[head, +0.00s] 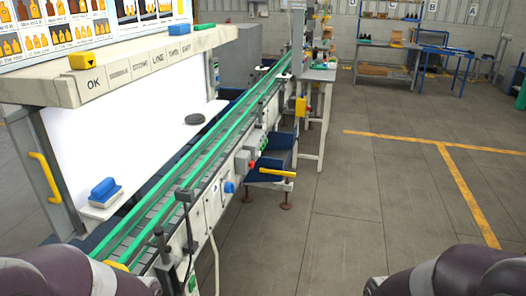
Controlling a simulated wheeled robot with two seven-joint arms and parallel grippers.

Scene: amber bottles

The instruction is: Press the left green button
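A small green spot (192,284), possibly a green button, shows on a box low on the near side of the conveyor (190,170). It is too small to tell for sure. A red button (251,165) and a blue round knob (229,187) sit farther along the same side. I cannot make out a clear pair of green buttons. Only dark links of my two arms show, at the bottom left and bottom right corners. Both grippers are out of view.
The conveyor has green rails and runs away from me. A white lit panel (140,120) with a labelled shelf (150,62) stands to its left. A blue block (104,189) sits on a small ledge. Open grey floor (340,220) lies to the right.

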